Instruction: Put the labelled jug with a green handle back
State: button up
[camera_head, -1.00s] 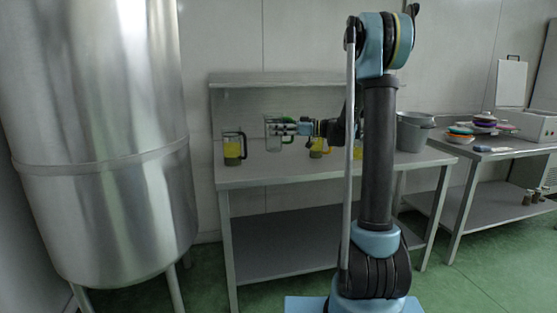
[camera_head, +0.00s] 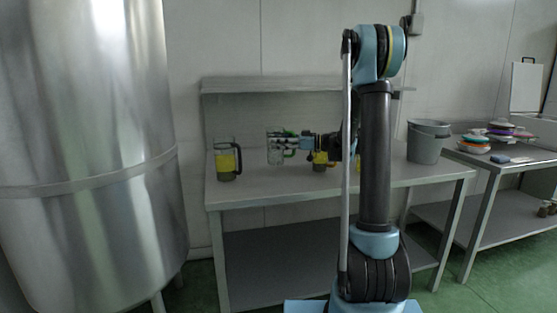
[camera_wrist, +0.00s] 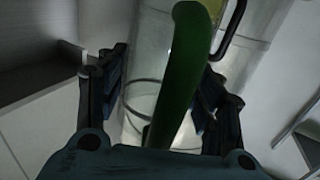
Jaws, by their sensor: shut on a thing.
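The clear jug (camera_head: 274,153) with a green handle is in my gripper (camera_head: 287,143), upright at the table's left half in the head view. In the wrist view the green handle (camera_wrist: 181,80) runs between the two fingers of my gripper (camera_wrist: 163,90), with the clear jug wall (camera_wrist: 151,52) behind it. I cannot make out a label. I cannot tell whether the jug's base touches the table or hangs above it.
On the steel table (camera_head: 330,188), a jug of yellow liquid with a black handle (camera_head: 226,161) stands left of the held jug. Another yellow jug (camera_head: 320,160) is partly hidden by my arm. A grey bucket (camera_head: 426,143) stands right. A steel tank (camera_head: 85,150) is far left.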

aim_at(278, 153)
jog(key=shift+s+a+f, duration=0.1)
jog(key=shift+a+f, duration=0.05)
jog(key=shift+f, duration=2.55)
jog(key=o, duration=1.4)
jog(key=d, duration=0.5)
jog(key=s+d, duration=0.1)
jog(key=d, duration=0.1)
jog(key=shift+d+r, duration=0.1)
jog(key=shift+d, duration=0.15)
